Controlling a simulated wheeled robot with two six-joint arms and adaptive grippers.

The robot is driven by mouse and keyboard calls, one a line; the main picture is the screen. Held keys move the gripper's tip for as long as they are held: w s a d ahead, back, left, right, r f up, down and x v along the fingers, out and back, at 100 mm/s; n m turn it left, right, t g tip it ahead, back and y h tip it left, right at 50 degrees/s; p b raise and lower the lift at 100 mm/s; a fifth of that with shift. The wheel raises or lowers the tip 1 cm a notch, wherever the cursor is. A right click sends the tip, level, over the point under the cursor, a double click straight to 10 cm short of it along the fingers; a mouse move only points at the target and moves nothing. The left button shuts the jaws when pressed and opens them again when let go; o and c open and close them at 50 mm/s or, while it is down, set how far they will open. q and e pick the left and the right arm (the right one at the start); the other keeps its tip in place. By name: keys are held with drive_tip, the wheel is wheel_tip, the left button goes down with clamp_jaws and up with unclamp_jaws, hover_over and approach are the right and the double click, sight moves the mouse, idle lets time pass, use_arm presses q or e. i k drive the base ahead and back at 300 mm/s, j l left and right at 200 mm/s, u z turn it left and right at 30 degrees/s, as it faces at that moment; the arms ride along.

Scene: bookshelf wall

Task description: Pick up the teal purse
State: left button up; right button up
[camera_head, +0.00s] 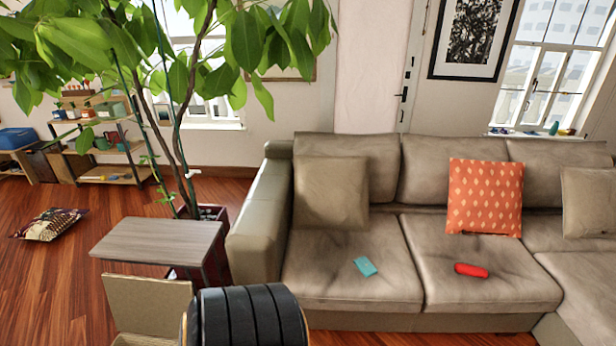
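The teal purse (365,266) looks like a small flat rectangle. It lies on the left seat cushion of the beige sofa (343,293), near the middle of that cushion. Nothing covers it. Neither of my grippers shows in the head view, so I cannot see where they are relative to the purse.
A red object (471,270) lies on the neighbouring cushion, near an orange patterned pillow (484,197). A small side table (158,240), an open cardboard box (150,303) and a dark ribbed rounded object (248,318) stand in front at the left. A leafy plant (180,75) rises behind.

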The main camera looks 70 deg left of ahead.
sight(363, 264)
drive_tip(key=u, duration=1.7)
drive_tip(key=i+u, duration=0.2)
drive_tip(key=i, duration=0.55)
drive_tip(key=i+l+u, duration=0.25)
drive_tip(key=i, duration=0.5)
